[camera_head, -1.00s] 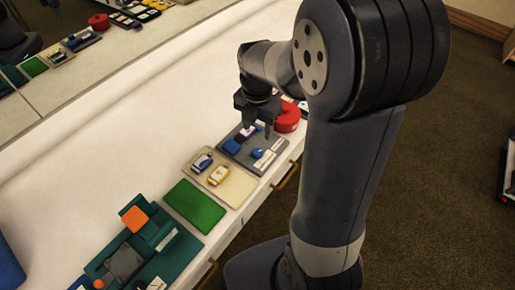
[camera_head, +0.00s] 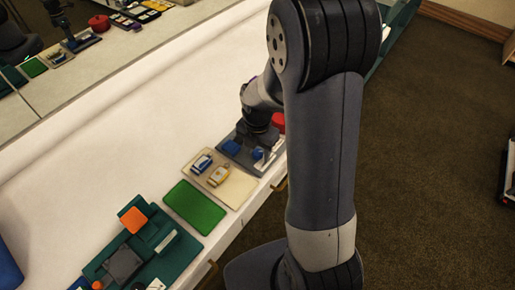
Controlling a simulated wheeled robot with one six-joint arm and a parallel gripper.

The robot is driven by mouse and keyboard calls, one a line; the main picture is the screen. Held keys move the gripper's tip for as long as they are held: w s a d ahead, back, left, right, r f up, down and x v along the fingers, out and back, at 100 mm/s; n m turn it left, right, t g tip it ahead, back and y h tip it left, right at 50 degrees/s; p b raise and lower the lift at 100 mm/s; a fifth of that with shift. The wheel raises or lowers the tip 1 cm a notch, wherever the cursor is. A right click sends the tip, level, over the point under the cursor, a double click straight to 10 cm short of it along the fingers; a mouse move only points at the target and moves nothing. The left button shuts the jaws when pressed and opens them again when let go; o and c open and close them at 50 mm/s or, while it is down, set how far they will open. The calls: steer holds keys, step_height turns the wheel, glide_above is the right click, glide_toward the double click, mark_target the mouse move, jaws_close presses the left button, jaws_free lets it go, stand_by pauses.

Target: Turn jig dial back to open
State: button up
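A grey board (camera_head: 241,161) lies near the front edge of the table, partly behind my arm. On it are a blue block (camera_head: 230,147) and a small round blue piece (camera_head: 257,154), which may be the jig dial. My gripper (camera_head: 265,146) points down over the board, right beside the round blue piece. Its fingertips are small and dark, so I cannot tell whether they touch the piece or how far apart they are. The dial's setting cannot be read.
A beige tray (camera_head: 238,190) with a blue-and-white and a yellow bottle-like item stands next to the board. A green mat (camera_head: 195,207) and a teal fixture (camera_head: 178,257) with an orange block lie nearer. A red round object (camera_head: 278,122) is behind my arm. The white tabletop is clear at left.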

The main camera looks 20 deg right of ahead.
steer(key=c, duration=0.9)
steer(key=shift+m, duration=0.3)
steer(key=m, duration=0.4)
steer(key=m+b, duration=0.1)
steer(key=m, duration=0.4)
steer(key=shift+m, duration=0.4)
steer(key=m, duration=0.4)
steer(key=shift+m, duration=0.3)
steer(key=m, duration=0.4)
steer(key=shift+m, duration=0.4)
